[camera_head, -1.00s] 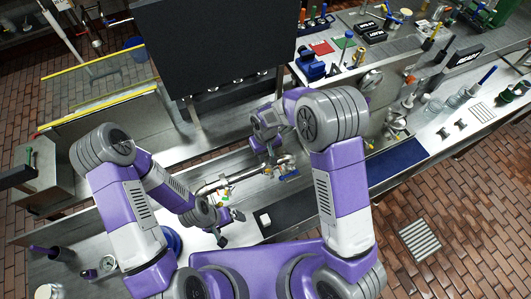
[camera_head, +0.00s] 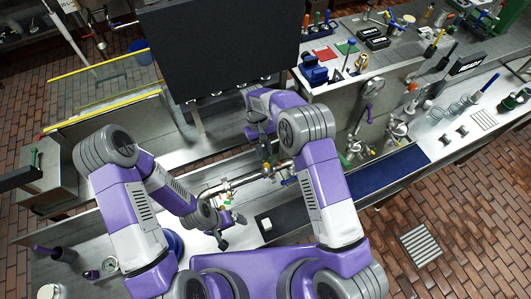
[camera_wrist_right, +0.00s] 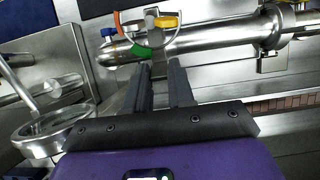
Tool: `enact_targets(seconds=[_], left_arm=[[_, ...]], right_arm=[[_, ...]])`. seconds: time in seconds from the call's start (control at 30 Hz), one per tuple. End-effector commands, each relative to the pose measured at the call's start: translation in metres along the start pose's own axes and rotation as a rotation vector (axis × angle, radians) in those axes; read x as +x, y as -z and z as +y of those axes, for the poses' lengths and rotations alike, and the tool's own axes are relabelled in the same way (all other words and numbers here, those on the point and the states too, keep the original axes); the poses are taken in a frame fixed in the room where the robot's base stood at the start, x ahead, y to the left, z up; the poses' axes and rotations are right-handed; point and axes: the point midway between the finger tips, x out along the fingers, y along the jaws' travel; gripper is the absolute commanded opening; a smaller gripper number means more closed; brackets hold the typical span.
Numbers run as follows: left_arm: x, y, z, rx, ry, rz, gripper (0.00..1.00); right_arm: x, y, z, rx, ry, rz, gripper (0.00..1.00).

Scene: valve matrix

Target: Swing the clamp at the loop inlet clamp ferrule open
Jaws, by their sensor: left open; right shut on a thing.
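A steel pipe run (camera_head: 235,183) crosses the bench; it also shows in the right wrist view (camera_wrist_right: 205,38). In the wrist view, a clamp-like band (camera_wrist_right: 152,28) sits around the pipe, with yellow, orange, blue and green pieces near it. My right gripper (camera_wrist_right: 160,68) has its fingers close together, shut on a small part just below this band; the fingers hide most of that part. In the head view my right gripper (camera_head: 266,158) is above the pipe. Another pipe joint (camera_wrist_right: 270,28) is at the right. My left gripper (camera_head: 230,230) is open and empty, below the pipe's left end.
A dark panel (camera_head: 220,50) stands behind the pipe. A dark mat with a white block (camera_head: 266,223) lies near the pipe. More valves and fittings (camera_head: 395,132) stand to the right, beside a blue mat (camera_head: 390,172). A round steel ring (camera_wrist_right: 50,130) is left of my right gripper.

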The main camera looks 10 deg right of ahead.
Motion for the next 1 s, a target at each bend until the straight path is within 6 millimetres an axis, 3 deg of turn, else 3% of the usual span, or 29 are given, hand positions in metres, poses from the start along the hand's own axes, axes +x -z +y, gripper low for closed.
enact_targets(seconds=[0.5,1.0], left_arm=[[0.019,0.001,-0.007,0.0,0.0,0.0,1.0],[0.023,0.001,-0.009,0.0,0.0,0.0,1.0]], right_arm=[[-0.003,0.014,0.0,0.0,0.001,-0.168,0.0],[-0.005,0.015,0.0,0.001,0.001,-0.211,0.0]])
